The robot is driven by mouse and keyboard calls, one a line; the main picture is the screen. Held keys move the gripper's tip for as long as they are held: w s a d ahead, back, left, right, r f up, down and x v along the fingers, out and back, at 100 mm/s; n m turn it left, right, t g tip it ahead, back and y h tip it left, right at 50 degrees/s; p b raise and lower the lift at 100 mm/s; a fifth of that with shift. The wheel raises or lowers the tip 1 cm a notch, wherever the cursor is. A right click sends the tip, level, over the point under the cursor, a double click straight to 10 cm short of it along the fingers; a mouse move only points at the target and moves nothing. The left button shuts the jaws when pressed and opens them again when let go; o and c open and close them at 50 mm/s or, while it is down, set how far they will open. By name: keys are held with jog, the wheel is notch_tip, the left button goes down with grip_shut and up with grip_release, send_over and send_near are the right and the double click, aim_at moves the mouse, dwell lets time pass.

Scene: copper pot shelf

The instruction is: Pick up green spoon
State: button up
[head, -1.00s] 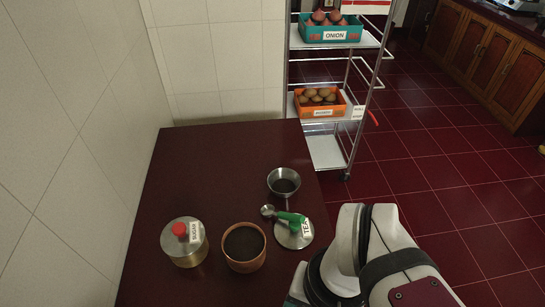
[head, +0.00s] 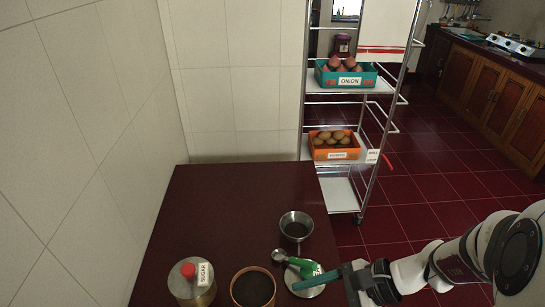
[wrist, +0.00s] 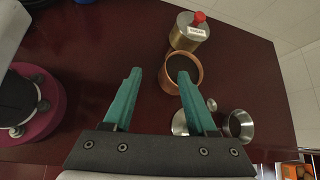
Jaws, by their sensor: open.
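The green spoon (head: 304,266) has a green handle and a small metal bowl. In the head view it lies across the round metal lid of the tea container (head: 312,290), at the right edge of the table. In the wrist view only its metal bowl (wrist: 212,104) shows clearly, just right of the right finger; the handle is hidden behind that finger. My gripper (wrist: 159,72) has two teal fingers spread apart with nothing between them. In the head view it reaches in from the right, its teal finger overlapping the lid close to the spoon handle.
A copper pot (head: 253,288) with dark contents and a sugar tin (head: 191,289) with a red knob stand left of the spoon. A metal bowl (head: 296,226) stands just behind it. The back of the table (head: 240,195) is clear. A shelf rack (head: 345,185) stands behind.

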jog(key=w+d+f+m+t, duration=0.3)
jog(key=w+d+m+t, duration=0.1)
jog(key=d+m, duration=0.1)
jog(key=m+t, duration=0.4)
jog(key=m, duration=0.1)
send_near(294, 259)
jog(key=shift+w+a+f+h, duration=0.25)
jog(key=shift+w+a+h, duration=0.15)
jog(key=shift+w+a, duration=0.25)
jog(key=x, duration=0.5)
jog(key=shift+w+a+f, duration=0.1)
jog(key=shift+w+a, duration=0.1)
jog(key=shift+a, duration=0.15)
grip_shut()
